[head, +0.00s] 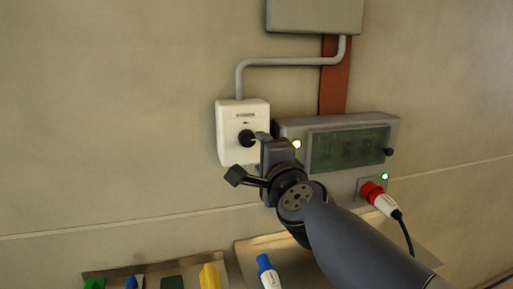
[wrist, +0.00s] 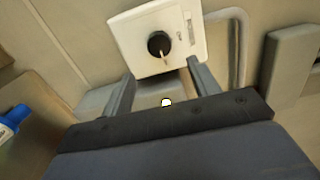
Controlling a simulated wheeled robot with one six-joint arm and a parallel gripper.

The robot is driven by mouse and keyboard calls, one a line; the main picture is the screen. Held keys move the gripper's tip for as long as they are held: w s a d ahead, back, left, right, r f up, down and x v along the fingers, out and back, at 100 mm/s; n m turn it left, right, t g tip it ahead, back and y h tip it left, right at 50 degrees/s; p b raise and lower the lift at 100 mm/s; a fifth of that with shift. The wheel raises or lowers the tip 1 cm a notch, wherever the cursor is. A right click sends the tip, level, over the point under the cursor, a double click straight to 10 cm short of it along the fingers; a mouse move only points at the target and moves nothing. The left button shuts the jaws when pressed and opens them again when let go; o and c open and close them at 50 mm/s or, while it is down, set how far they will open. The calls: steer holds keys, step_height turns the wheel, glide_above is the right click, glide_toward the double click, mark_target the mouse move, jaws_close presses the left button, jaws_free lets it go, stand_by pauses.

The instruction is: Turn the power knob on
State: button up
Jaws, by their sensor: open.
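The power knob (head: 246,138) is round and black, on the front of a white wall box (head: 231,112). In the wrist view the knob (wrist: 155,40) has a pale pointer line toward its lower edge, and small dark markings sit on the box to its right. My gripper (head: 261,138) is just right of the knob in the head view and covers the box's right edge. In the wrist view my gripper (wrist: 163,76) is open and empty, with its two fingers apart. The knob lies beyond the fingertips there, and I see no contact.
A grey conduit (head: 290,61) runs above. Several coloured items lie below.

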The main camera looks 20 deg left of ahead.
mark_target(250, 140)
steer(key=shift+v, duration=1.3)
steer(key=x, duration=1.1)
steer(key=shift+s, duration=0.1)
steer(key=shift+s, duration=0.15)
